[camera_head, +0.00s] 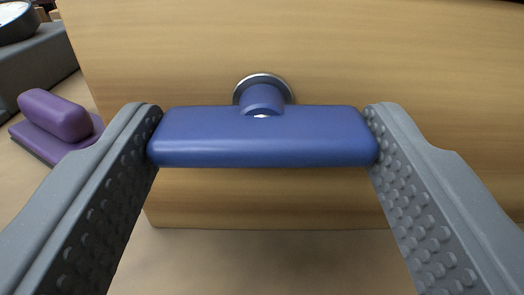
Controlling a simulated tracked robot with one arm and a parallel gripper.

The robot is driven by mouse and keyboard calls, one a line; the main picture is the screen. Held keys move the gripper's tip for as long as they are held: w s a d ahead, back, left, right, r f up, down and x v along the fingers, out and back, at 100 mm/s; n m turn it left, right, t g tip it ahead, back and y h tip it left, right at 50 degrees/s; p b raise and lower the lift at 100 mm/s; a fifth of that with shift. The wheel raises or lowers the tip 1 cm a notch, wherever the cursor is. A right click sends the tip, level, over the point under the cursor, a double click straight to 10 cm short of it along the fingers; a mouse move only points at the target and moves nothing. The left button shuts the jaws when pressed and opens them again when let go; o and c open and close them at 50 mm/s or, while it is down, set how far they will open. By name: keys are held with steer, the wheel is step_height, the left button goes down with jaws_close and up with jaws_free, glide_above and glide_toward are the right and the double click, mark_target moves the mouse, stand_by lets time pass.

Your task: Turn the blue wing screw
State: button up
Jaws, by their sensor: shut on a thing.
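The blue wing screw (262,138) is in the middle of the head camera view. Its wide wing lies level, left to right, and its short round stem runs back to a metal collar (265,82) on the wooden block. My gripper (262,135) is shut on the wing, with one grey, studded finger against each end. The far part of the stem is hidden behind the wing and inside the collar.
The wooden block (400,60) fills most of the background behind the screw. A purple thing (55,115) with a raised bar lies at the left, near a dark grey box (35,65). A round dial-like thing (15,20) shows in the top left corner. Bare beige surface lies below the block.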

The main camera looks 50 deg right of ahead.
steer(key=shift+m, duration=0.5)
steer(key=o, duration=1)
steer(key=shift+a, duration=0.15)
steer(key=p+v, duration=0.1)
steer(key=v, duration=1.2)
steer(key=shift+s+a+f, duration=0.1)
steer(key=shift+s+a, duration=0.1)
steer(key=shift+w, duration=0.1)
